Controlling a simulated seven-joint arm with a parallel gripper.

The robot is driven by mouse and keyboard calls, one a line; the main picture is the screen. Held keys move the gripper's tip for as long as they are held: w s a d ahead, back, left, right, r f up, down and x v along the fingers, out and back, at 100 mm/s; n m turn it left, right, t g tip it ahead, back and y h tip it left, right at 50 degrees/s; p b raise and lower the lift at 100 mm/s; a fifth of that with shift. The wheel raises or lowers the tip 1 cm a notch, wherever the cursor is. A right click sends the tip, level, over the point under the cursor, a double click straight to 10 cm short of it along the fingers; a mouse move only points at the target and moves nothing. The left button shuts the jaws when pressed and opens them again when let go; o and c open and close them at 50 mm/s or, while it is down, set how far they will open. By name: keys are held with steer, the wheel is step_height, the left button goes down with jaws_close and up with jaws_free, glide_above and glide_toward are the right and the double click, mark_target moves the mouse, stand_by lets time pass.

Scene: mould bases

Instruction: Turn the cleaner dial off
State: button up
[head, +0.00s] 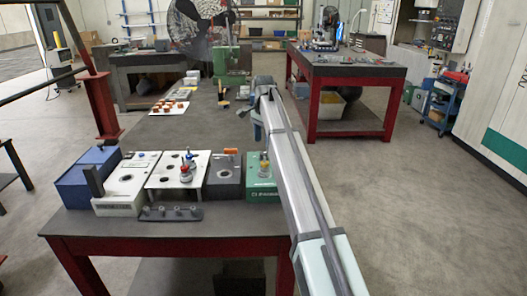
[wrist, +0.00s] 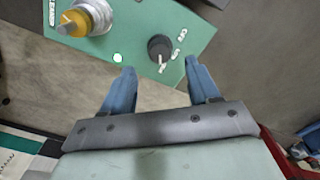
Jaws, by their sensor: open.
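The green cleaner box (head: 262,189) stands at the right end of the row on the near table, partly hidden by my arm. The dial is hidden in the head view.
Left of the green box stand a dark box (head: 225,183), a white box with knobs (head: 165,178), another white box (head: 125,190) and a blue box (head: 77,186). A small dark strip (head: 171,213) lies in front. A red-legged table (head: 345,70) stands at back right.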

mark_target(263, 153)
steer(key=shift+f, duration=2.75)
steer(key=c, duration=1)
